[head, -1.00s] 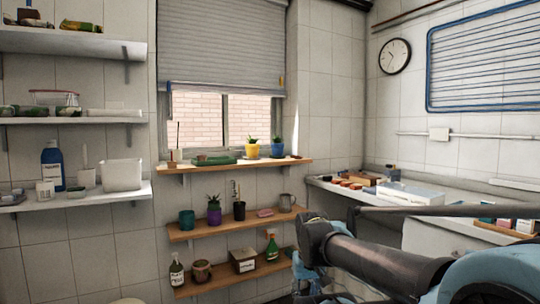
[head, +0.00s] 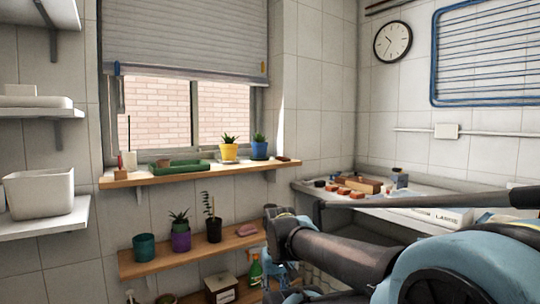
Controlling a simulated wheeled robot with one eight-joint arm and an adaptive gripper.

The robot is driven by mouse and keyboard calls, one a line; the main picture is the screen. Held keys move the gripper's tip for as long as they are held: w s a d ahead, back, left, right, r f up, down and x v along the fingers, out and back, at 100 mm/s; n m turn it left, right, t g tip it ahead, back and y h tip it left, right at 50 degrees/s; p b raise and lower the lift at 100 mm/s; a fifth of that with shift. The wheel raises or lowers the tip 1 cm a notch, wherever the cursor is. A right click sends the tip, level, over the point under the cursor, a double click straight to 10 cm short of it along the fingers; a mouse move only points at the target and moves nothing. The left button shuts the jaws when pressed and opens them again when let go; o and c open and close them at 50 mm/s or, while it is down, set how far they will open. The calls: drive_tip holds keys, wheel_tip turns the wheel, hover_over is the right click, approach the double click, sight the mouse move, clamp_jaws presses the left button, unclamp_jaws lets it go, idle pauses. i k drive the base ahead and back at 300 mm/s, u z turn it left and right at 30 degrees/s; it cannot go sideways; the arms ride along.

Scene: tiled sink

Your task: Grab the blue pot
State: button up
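The blue pot (head: 259,151) stands upright on the right part of the wooden window ledge (head: 150,180) and holds a small green plant. A yellow pot (head: 229,152) with a spiky plant stands just to its left. My arm reaches in from the lower right, below and to the right of the ledge, clear of the blue pot. My gripper's fingers cannot be made out; the arm's far end runs down out of the picture.
A green tray (head: 184,167) lies on the ledge. The lower shelf (head: 170,262) holds a teal pot (head: 144,247), a purple pot (head: 181,241) and a black pot (head: 214,230). A counter with boxes (head: 440,216) is at right. A white bin (head: 40,193) stands at left.

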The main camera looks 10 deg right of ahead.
sight(259, 147)
drive_tip(key=z, duration=0.45)
drive_tip(key=i, duration=0.75)
drive_tip(key=z, duration=0.5)
